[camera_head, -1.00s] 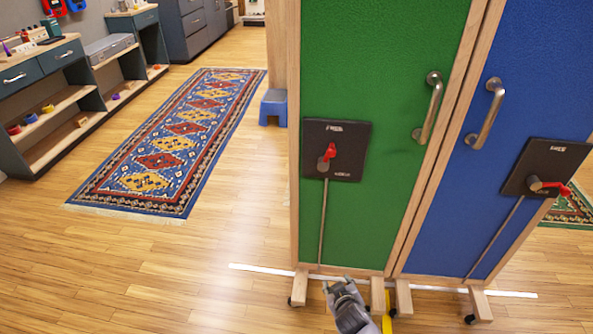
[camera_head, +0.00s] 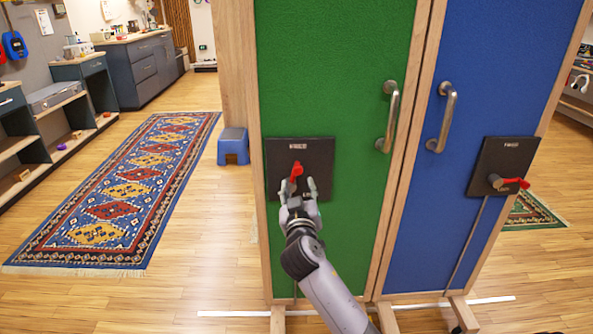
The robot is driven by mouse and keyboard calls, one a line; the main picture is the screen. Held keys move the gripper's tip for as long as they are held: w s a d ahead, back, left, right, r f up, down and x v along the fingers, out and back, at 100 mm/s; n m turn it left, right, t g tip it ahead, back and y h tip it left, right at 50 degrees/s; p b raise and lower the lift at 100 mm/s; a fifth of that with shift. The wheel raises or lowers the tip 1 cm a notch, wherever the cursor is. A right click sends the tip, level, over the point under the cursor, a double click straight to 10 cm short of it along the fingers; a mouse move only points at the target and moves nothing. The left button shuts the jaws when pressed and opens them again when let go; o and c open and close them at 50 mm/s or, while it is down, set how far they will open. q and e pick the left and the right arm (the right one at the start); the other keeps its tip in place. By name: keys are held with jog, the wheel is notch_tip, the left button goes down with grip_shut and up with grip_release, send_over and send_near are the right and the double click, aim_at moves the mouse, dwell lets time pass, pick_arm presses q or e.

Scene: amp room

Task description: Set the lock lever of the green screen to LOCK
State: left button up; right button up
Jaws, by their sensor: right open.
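The green screen (camera_head: 335,70) stands upright in a wooden frame in the middle of the head view. A black plate (camera_head: 320,150) with small white lettering is on its lower left. The red lock lever (camera_head: 296,171) is on that plate and points upward, tilted slightly right. My right gripper (camera_head: 298,186) is in front of the plate, just below the lever, with its fingers apart and pointing up. The fingers are close around the lever's lower part; I cannot tell whether they touch it. They hide the lever's pivot and some lettering. My left gripper is not in view.
A blue screen (camera_head: 490,75) stands at the right with its own black plate (camera_head: 493,180) and red lever (camera_head: 513,184) pointing right. Metal handles (camera_head: 389,117) stick out from both screens. A blue stool (camera_head: 233,146) and patterned rug (camera_head: 130,190) lie left, with open floor around.

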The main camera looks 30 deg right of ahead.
aim_at(298, 172)
jog(key=x, duration=0.9)
jog(key=shift+w+d, duration=0.15)
jog(key=shift+w, duration=0.15)
jog(key=c, duration=1)
jog(key=shift+s, duration=0.1)
